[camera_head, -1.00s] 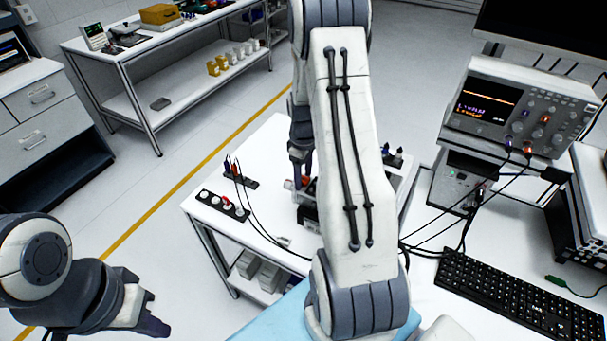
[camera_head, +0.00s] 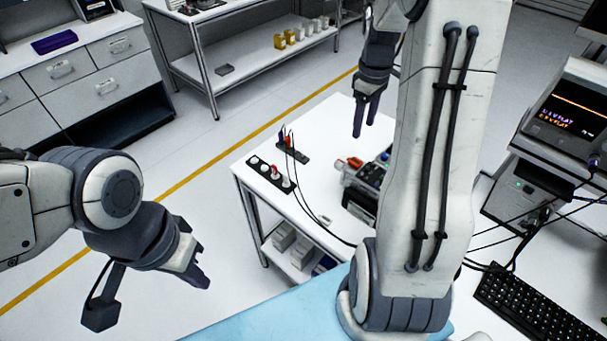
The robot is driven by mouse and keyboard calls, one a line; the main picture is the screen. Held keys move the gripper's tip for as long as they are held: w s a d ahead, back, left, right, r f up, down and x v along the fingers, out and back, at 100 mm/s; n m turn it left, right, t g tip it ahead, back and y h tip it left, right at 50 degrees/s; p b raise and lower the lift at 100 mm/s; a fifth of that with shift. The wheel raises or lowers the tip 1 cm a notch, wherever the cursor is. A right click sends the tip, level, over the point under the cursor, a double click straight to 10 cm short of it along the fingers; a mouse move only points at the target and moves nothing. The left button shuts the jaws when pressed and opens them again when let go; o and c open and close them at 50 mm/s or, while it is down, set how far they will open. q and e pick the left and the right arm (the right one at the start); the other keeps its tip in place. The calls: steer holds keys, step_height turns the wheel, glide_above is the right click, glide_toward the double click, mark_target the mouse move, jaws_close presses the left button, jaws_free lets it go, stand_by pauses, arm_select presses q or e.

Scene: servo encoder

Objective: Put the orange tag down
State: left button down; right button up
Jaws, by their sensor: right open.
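My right gripper (camera_head: 365,125) hangs open above the back of the white table, its two fingers pointing down with nothing seen between them. A small red-orange piece (camera_head: 353,163) lies below it, at the near left end of a dark device, apart from the fingers. It may be the orange tag, but it is too small to be sure. My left gripper (camera_head: 197,268) is off to the left over the floor, away from the table. It appears empty, and its finger gap is unclear.
On the white table (camera_head: 325,120) stand a black socket strip (camera_head: 270,174), a smaller strip with plugs (camera_head: 293,150) and the dark device (camera_head: 362,195). Thin black cables cross it. My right arm hides its right side. A keyboard (camera_head: 530,310) and instrument (camera_head: 565,115) are at right.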

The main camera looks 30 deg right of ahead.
steer(key=s+a+r+n, duration=0.1)
steer(key=s+a+r, duration=0.1)
steer(key=a, duration=0.9)
steer(key=s+a+r, duration=0.1)
steer(key=s+a, duration=0.1)
steer(key=a, duration=0.9)
steer(key=s+a, duration=0.6)
steer(key=s, duration=0.2)
steer(key=s+a+n+y, duration=0.1)
steer(key=s+a, duration=0.5)
steer(key=s, duration=0.3)
steer(key=shift+s+f+n, duration=0.15)
steer(key=shift+f+n, duration=0.05)
steer(key=shift+n, duration=0.1)
steer(key=shift+f, duration=0.1)
step_height(320, 180, down, 3)
steer(key=b, duration=0.3)
